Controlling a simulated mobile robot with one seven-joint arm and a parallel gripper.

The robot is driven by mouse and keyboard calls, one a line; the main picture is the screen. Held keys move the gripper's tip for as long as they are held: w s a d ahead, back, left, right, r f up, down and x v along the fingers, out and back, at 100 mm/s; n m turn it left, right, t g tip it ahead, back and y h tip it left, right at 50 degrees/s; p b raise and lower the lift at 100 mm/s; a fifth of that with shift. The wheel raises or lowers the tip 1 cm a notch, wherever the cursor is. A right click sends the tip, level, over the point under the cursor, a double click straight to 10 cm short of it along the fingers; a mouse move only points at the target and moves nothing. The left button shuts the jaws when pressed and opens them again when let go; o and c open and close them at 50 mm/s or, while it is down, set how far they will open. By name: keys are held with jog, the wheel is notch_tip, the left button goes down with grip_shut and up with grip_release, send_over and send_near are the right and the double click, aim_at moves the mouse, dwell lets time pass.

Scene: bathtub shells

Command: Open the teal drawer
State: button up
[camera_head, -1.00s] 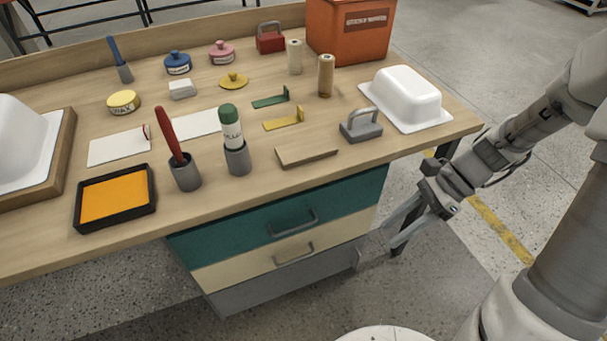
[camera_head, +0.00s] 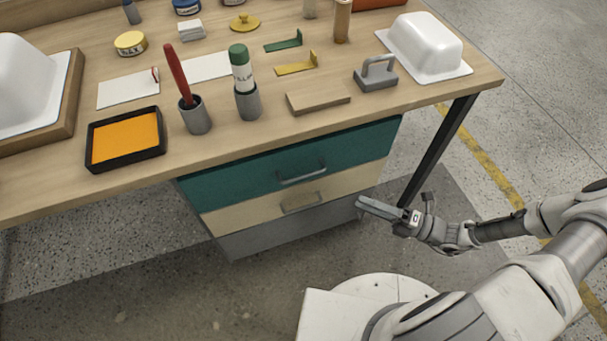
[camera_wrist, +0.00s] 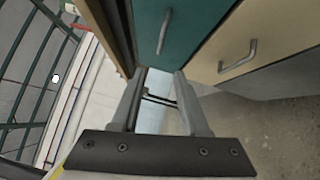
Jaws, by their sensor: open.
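The teal drawer (camera_head: 240,181) is the top drawer under the bench and looks shut, its front about flush with the cream drawer below. Its grey bar handle (camera_head: 302,172) sits near the middle of the front. In the wrist view the teal front (camera_wrist: 190,30) is ahead at the top, with its handle (camera_wrist: 164,32) upright in the picture, beyond the fingers. My gripper (camera_head: 362,208) is in front of the drawers, right of and lower than the teal handle. In the wrist view my gripper (camera_wrist: 160,80) has its fingers apart with nothing between them.
A cream drawer (camera_head: 345,188) with its own handle and a grey drawer (camera_head: 285,236) are below. The bench leg (camera_head: 436,150) stands behind my arm. A dark tray with an orange inside (camera_head: 125,140) and several tools are on the bench top.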

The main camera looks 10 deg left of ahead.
jog(key=m, duration=0.1)
jog(key=b, duration=0.3)
send_near(303, 175)
jog(key=shift+t, duration=0.4)
jog(key=x, duration=1)
jog(key=shift+s+f, duration=0.25)
jog(key=shift+f, duration=0.1)
grip_shut()
